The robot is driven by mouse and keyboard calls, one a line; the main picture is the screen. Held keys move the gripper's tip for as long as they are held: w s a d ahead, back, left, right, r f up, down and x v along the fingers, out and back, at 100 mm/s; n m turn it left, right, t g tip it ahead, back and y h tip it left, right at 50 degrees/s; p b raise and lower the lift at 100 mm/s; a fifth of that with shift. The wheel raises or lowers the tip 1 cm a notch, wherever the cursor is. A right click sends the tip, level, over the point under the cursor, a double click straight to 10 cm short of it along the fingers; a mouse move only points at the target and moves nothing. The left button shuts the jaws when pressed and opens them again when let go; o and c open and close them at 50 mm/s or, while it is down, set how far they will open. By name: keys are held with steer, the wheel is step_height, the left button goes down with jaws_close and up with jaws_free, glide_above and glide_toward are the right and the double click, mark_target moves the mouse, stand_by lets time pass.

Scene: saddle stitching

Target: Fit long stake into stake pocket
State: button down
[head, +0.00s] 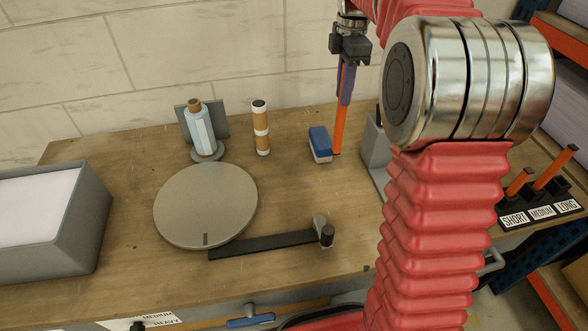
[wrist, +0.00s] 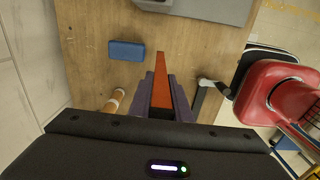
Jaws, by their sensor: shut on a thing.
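My gripper (head: 346,84) hangs over the back right of the bench with its purple fingers shut on a long orange stake (head: 340,124). The stake points down, close to upright, and its lower end shows near the bench top beside a blue-and-white block; I cannot tell whether it touches. In the wrist view the stake (wrist: 162,74) sticks out from between the fingers (wrist: 161,93). I cannot make out a stake pocket for sure. A grey metal piece (head: 374,152) stands right of the stake, partly hidden by my arm.
The blue-and-white block (head: 320,144) is close left of the stake. A labelled rack (head: 540,213) at right holds two orange stakes.

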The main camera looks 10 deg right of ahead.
mark_target(337, 122)
steer(key=shift+a, duration=0.3)
steer(key=shift+f, duration=3.1)
steer(key=shift+f, duration=1.85)
steer(key=c, duration=1.7)
jaws_free()
steer(key=shift+f, duration=0.15)
steer(key=shift+o, duration=0.3)
